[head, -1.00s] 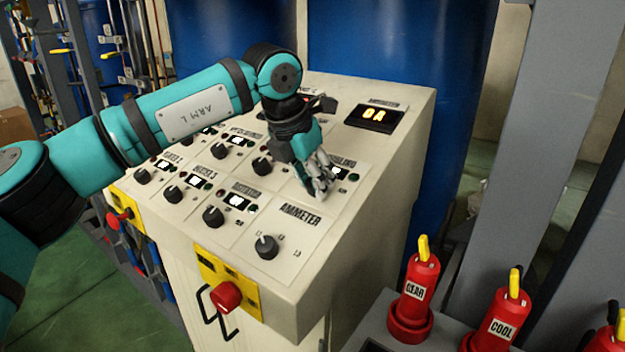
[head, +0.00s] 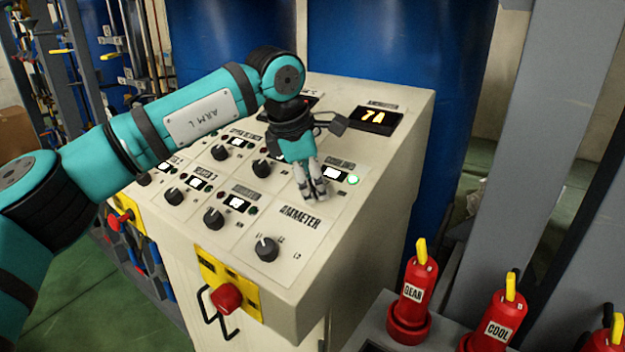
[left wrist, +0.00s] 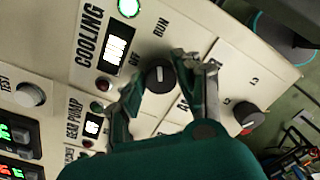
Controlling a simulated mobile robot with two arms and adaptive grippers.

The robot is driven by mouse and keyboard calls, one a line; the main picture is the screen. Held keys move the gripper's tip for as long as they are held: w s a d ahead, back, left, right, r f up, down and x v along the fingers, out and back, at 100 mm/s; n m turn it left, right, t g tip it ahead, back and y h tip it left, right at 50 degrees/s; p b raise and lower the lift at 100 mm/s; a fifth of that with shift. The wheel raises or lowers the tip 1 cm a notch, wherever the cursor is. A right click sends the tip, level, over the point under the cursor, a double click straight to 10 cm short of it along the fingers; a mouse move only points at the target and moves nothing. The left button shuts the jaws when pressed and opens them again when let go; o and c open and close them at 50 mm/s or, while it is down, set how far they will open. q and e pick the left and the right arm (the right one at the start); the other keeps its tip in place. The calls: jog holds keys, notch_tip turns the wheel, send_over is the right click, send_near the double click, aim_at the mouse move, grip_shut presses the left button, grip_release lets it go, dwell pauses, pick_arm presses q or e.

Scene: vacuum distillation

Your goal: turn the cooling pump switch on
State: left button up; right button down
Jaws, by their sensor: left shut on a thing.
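The cooling pump switch (left wrist: 160,76) is a round black knob between the OFF and RUN marks in the left wrist view. The green lamp (left wrist: 128,8) of the cooling section is lit, and it also glows in the head view (head: 353,180). The white cooling display (left wrist: 116,46) is lit. My left gripper (head: 315,195) points down at the cooling section and is shut on the knob, with one finger on each side in the left wrist view (left wrist: 160,80). It hides the knob in the head view. My right gripper is not in view.
The ammeter knob (head: 267,249) stands near the gripper, and the ammeter display (head: 376,118) reads 7A. Several other knobs cover the sloping panel.

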pick_arm(q)
jog(key=shift+m, duration=0.3)
jog(key=o, duration=1.1)
jog(key=shift+o, duration=0.2)
jog(key=v, duration=1.2)
